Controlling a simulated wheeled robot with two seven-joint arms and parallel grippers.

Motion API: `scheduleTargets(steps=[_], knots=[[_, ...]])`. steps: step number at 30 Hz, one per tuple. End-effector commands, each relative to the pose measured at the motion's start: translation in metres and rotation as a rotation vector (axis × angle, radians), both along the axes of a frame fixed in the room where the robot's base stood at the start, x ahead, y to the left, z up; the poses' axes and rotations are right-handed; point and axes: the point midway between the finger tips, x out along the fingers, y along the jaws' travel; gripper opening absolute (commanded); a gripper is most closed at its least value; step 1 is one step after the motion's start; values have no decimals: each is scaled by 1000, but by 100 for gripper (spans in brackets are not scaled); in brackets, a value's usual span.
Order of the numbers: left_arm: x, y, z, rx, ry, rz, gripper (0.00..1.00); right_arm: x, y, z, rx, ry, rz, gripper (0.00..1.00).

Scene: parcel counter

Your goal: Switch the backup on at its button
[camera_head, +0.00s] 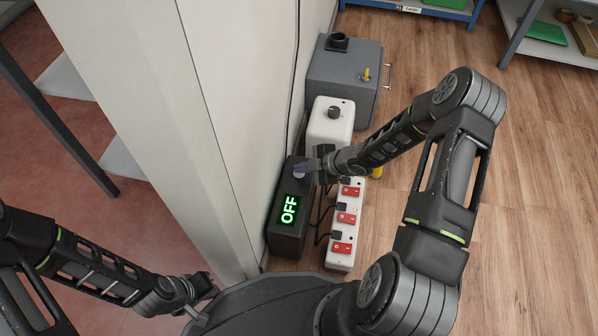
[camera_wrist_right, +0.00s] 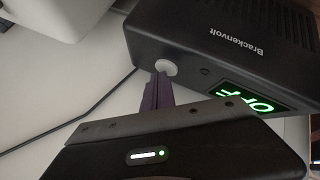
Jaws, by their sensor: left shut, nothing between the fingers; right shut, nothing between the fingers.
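The backup (camera_head: 287,243) is a black box on the floor against the white wall in the head view, its screen (camera_head: 289,209) reading OFF in green. It also fills the upper right of the right wrist view (camera_wrist_right: 200,35), marked Brackenvolt. Its round pale button (camera_wrist_right: 166,67) is on the same face as the screen. My right gripper (camera_wrist_right: 160,78) is shut and empty, its fingertips at the button's edge; I cannot tell whether they touch it. In the head view the right gripper (camera_head: 309,167) partly covers the button. My left gripper (camera_head: 212,292) is shut and empty, low at the left, away from the backup.
A white power strip (camera_head: 338,258) with red switches stands right of the backup, with dark plugs and cables. A white box (camera_head: 330,117) with a dark knob and a grey metal box (camera_head: 340,72) stand behind. The wooden floor (camera_head: 530,200) at the right is clear.

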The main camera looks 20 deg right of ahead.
Motion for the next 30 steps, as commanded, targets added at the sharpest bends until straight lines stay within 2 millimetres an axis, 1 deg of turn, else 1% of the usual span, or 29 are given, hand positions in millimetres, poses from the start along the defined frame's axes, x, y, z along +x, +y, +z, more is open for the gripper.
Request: scheduleTargets(steps=[5, 13, 23, 26, 30], knots=[[0, 0, 0, 0, 0, 0, 0, 0, 0, 0, 0, 0, 0, 0], [0, 0, 10, 0, 0, 0, 0, 0, 0, 11, 0, 0, 0, 0], [0, 0, 9, 0, 0, 0, 0, 0, 0, 11, 0, 0, 0, 0], [0, 0, 13, 0, 0, 0, 0, 0, 0, 15, 0, 0, 0, 0], [0, 0, 25, 0, 0, 0, 0, 0, 0, 28, 0, 0, 0, 0]])
